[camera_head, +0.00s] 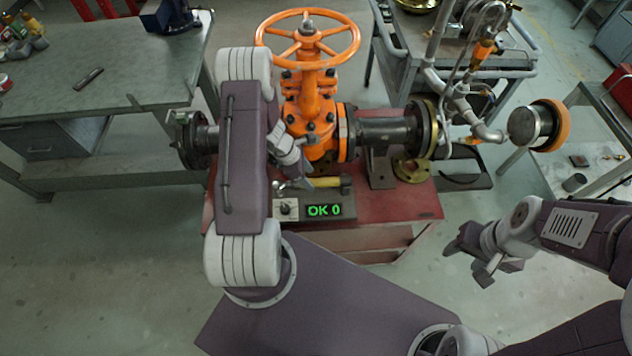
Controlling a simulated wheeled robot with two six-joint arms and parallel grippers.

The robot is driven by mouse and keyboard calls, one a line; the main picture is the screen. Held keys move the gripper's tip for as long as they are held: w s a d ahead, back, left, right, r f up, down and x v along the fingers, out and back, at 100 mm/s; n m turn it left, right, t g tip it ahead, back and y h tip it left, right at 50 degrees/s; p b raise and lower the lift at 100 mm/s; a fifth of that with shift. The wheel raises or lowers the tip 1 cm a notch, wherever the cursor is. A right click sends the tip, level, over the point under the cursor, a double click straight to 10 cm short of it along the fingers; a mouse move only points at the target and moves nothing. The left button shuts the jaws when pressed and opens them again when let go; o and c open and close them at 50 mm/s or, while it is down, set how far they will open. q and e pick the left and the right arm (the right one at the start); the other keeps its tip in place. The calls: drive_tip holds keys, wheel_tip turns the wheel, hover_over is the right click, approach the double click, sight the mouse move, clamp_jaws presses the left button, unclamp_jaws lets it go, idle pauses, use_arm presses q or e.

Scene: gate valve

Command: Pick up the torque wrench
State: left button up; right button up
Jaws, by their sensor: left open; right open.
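A long tool with a yellowish handle (327,182) lies on the red bench in front of the orange valve, just behind the display box. It may be the torque wrench, but it is small and partly covered, so I cannot tell for sure. My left gripper (297,168) hangs in front of the valve body, close above this tool. It is open, and I cannot tell whether it touches the tool. My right gripper (468,262) is open and empty over the floor, to the right of the bench.
The orange gate valve (312,105) with its handwheel (343,47) stands on the red bench (412,207). A box with a green "OK 0" display (322,211) sits at the bench front. A grey workbench (120,75) stands left, a cart with piping right. The floor below my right gripper is clear.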

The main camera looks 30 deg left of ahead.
sight(312, 180)
use_arm(q)
drive_tip(key=x, duration=0.4)
drive_tip(key=shift+s+d, duration=0.1)
drive_tip(key=shift+d, duration=0.2)
drive_tip(key=shift+f, duration=0.2)
drive_tip(key=shift+r, duration=0.1)
clamp_jaws()
idle(0.8)
